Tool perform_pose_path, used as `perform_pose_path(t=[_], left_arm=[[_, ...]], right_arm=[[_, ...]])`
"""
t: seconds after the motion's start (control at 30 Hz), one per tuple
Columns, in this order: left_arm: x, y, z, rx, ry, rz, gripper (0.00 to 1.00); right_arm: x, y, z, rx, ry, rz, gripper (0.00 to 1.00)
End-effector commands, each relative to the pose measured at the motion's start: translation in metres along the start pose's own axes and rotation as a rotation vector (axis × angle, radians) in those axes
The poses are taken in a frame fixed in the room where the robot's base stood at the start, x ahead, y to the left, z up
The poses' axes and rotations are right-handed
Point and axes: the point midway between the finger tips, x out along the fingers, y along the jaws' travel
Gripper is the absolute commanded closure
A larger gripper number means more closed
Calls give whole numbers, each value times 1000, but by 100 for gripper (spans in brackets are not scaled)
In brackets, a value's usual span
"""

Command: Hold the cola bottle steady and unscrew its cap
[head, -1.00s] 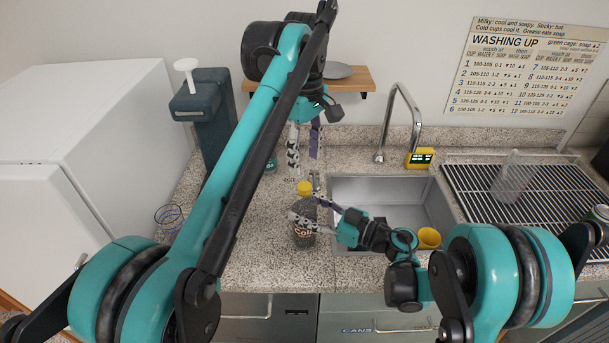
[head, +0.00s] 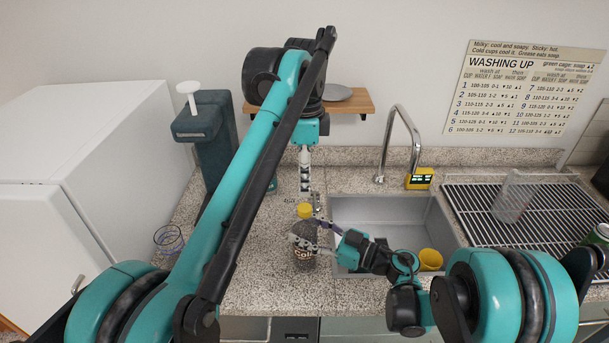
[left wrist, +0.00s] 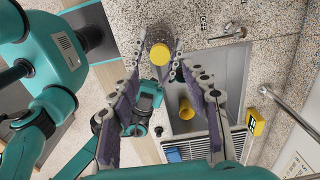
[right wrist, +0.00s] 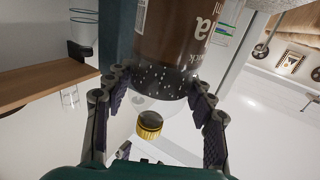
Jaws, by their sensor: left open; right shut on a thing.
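The dark cola bottle (head: 305,258) stands upright on the speckled counter, left of the sink. Its yellow cap (head: 305,210) sits on the neck and also shows in the right wrist view (right wrist: 149,124). My right gripper (head: 303,241) is shut around the bottle's upper body, below the cap; its two fingers flank the bottle in the right wrist view (right wrist: 158,82). My left gripper (head: 306,188) points down just above the cap, open and empty. In the left wrist view the cap (left wrist: 159,57) shows between the left fingertips; whether they touch it I cannot tell.
The sink (head: 390,217) with a yellow cup (head: 430,259) lies right of the bottle, with a tap (head: 404,140) behind. A drying rack (head: 525,215) holds a clear glass (head: 510,197). A wire-like glass (head: 168,239) stands left. A wooden shelf (head: 355,103) hangs behind my left arm.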

Motion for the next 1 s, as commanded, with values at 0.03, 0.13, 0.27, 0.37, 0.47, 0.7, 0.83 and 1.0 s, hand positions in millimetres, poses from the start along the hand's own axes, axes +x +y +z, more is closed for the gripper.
perform_pose_path(t=[0.03, 0.13, 0.27, 0.37, 0.47, 0.7, 0.83, 1.0], left_arm=[[0, 0, 0, 109, 0, 0, 53], [0, 0, 0, 359, 0, 0, 53], [0, 0, 0, 667, 1, 0, 53], [0, 0, 0, 866, 1, 0, 53], [0, 0, 0, 1017, 1, 0, 53], [5, 0, 0, 1174, 1, 0, 53], [20, -1, 0, 1181, 1, 0, 53], [48, 0, 0, 1179, 1, 0, 53]], right_arm=[[0, 0, 0, 0, 0, 0, 100], [0, 0, 0, 0, 0, 0, 100], [0, 0, 0, 0, 0, 0, 100], [0, 0, 0, 0, 0, 0, 100], [0, 0, 0, 0, 0, 0, 100], [0, 0, 0, 0, 0, 0, 100], [0, 0, 0, 0, 0, 0, 100], [0, 0, 0, 0, 0, 0, 100]])
